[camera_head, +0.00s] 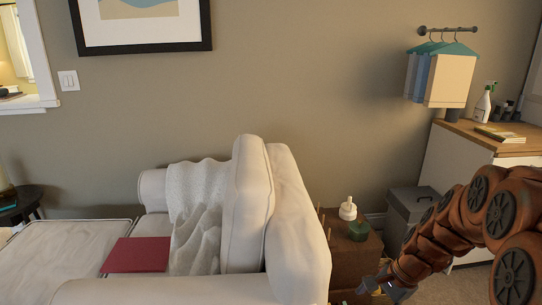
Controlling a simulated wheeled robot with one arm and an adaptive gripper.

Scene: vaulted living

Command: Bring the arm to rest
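My arm comes in from the right edge of the head view, its orange-brown links bending down and to the left. My gripper (388,289) is at its end, low in the picture. It hangs in front of a brown wooden side table (347,266). The gripper is small and partly cut off by the bottom edge, so whether its fingers are open or shut is unclear. I see nothing held in it.
A white sofa (300,215) with a throw and a red book (137,255) stands left of the gripper. A grey bin (408,208) and white cabinet (462,160) stand behind my arm.

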